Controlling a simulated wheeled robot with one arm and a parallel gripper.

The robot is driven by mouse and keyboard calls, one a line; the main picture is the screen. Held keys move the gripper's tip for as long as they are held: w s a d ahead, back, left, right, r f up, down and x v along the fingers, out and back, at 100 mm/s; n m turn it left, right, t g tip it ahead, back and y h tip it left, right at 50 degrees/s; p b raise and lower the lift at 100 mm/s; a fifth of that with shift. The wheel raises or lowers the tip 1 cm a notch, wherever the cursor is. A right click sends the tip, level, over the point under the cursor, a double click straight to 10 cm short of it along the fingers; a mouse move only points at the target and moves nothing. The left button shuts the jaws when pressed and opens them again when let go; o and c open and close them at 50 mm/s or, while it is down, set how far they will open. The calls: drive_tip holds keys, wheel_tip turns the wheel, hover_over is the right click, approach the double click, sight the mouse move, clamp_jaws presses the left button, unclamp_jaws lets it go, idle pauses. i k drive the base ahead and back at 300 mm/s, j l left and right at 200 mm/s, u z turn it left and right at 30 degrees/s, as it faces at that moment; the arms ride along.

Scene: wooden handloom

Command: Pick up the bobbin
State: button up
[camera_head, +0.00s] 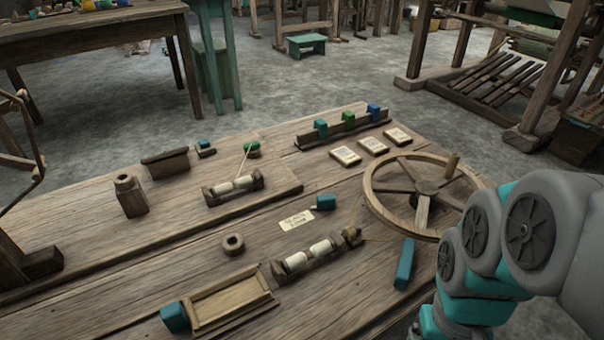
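Two wooden holders on the table each carry white thread-wound pieces that look like bobbins. One white bobbin (321,248) lies in the nearer holder, with a second white piece beside it. The farther holder (212,197) bears more white pieces and has a thin stick leaning up from it. I cannot tell which one the task means. My grey and teal arm (540,235) comes in at the right, beside the wooden wheel. My gripper is not visible in this view.
A spoked wooden wheel (372,195) with an upright handle stands at the table's right. A shallow wooden tray (232,300), a small wooden ring (233,245), a teal bar (404,264) and a wooden bottle-shaped block (131,196) lie around the holders. Bare wood (130,265) is free at left.

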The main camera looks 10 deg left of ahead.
sight(294, 262)
drive_tip(key=j+u, duration=0.2)
drive_tip(key=u, duration=0.6)
drive_tip(key=k, duration=0.35)
